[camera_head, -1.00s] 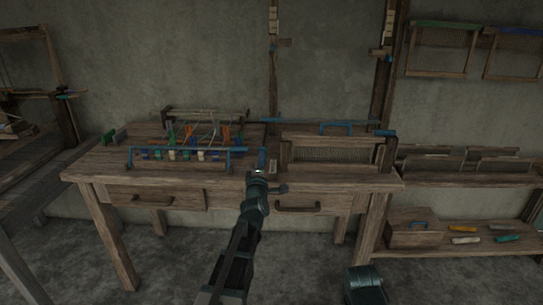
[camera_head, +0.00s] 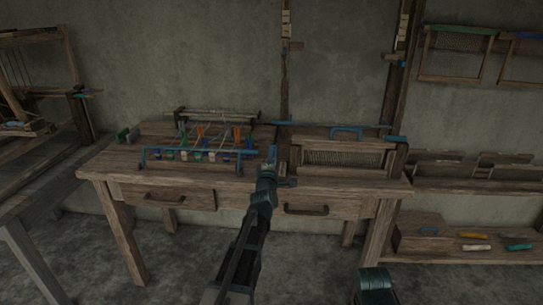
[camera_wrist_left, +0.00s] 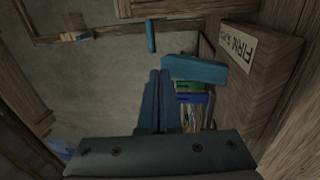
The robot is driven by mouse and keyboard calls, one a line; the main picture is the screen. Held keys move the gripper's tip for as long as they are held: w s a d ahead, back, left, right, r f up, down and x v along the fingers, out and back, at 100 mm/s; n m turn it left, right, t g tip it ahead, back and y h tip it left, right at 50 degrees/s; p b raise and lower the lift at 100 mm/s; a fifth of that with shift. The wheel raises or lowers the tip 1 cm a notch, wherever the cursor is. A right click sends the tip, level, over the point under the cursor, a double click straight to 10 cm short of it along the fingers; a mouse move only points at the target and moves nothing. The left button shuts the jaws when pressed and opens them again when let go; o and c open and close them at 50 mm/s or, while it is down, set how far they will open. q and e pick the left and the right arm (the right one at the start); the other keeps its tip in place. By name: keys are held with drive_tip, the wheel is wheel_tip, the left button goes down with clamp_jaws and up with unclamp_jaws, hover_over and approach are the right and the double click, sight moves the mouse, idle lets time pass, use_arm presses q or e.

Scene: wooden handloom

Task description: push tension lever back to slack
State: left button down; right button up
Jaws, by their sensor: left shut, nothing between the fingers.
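My left gripper (camera_head: 270,163) is over the front middle of the wooden bench. In the left wrist view its two fingers (camera_wrist_left: 159,74) are together with nothing between them. A blue bar, which looks like the tension lever (camera_wrist_left: 195,68), lies just beyond and right of the fingertips. Its left end is close to them; I cannot tell whether they touch. In the head view a blue upright piece at the gripper's tip may be the lever or the fingers. A pale label (camera_wrist_left: 262,52) starting with "FIRM" is on the wood right of the lever.
A blue-barred frame with coloured pegs (camera_head: 190,155) stands left of the gripper. A wooden reed frame (camera_head: 342,158) with a blue handle (camera_head: 347,132) stands right. The bench (camera_head: 105,171) has two drawers. A blue peg (camera_wrist_left: 150,36) shows in the wrist view.

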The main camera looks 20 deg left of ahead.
use_arm(q)
drive_tip(key=shift+s, duration=0.1)
drive_tip(key=s+d+r+p, duration=0.1)
drive_tip(key=s+r+p, duration=0.1)
drive_tip(key=s, duration=0.4)
drive_tip(key=s+d+r+p, duration=0.2)
drive_tip(key=s+r+p, duration=0.1)
drive_tip(key=s, duration=0.3)
drive_tip(key=shift+d+r+p, duration=0.3)
drive_tip(key=shift+r+p, duration=0.05)
